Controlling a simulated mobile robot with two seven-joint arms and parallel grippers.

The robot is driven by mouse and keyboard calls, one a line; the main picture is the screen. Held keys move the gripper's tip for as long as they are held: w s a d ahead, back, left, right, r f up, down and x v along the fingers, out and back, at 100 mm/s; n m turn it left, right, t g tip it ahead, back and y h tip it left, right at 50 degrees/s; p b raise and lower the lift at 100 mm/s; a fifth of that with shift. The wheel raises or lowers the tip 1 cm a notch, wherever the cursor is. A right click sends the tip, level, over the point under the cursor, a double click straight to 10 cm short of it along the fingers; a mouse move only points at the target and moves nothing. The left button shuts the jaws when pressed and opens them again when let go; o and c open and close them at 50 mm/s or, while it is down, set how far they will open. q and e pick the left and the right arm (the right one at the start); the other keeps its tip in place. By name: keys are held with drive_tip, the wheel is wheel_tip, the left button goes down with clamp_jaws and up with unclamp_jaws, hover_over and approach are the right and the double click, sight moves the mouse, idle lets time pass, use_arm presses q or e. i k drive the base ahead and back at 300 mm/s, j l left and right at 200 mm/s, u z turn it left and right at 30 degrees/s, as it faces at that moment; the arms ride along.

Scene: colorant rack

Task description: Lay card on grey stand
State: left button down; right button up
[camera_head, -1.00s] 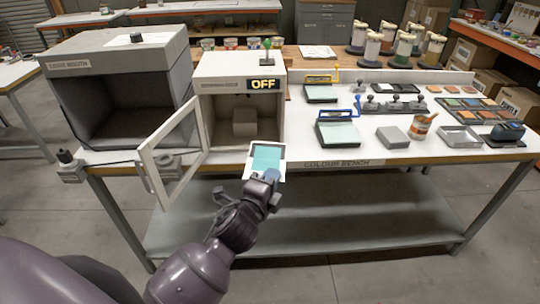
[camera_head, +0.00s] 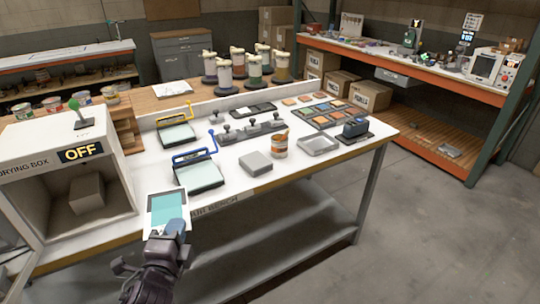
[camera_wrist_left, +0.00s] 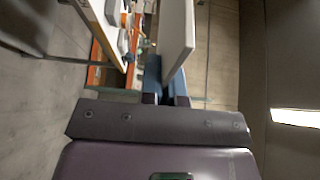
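A white card with a teal patch (camera_head: 167,209) is in my left gripper (camera_head: 175,229), held in front of the bench's front edge. In the left wrist view the card (camera_wrist_left: 176,35) stands edge-on between the blue fingers of my left gripper (camera_wrist_left: 166,85), which are shut on it. A grey block (camera_head: 258,163), likely the grey stand, sits on the bench right of the card, with nothing on it. Another grey block (camera_head: 87,193) is inside the drying box. My right gripper is not in view.
The drying box (camera_head: 95,150) reads OFF and is open at the front. Blue-handled (camera_head: 199,176) and yellow-handled (camera_head: 176,136) applicator boards lie behind the card. A tin (camera_head: 279,147) and a grey tray (camera_head: 319,145) stand right of the bench block.

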sight(263, 166)
drive_tip(key=i+l+z, duration=0.1)
drive_tip(key=i+l, duration=0.6)
drive_tip(key=i, duration=0.15)
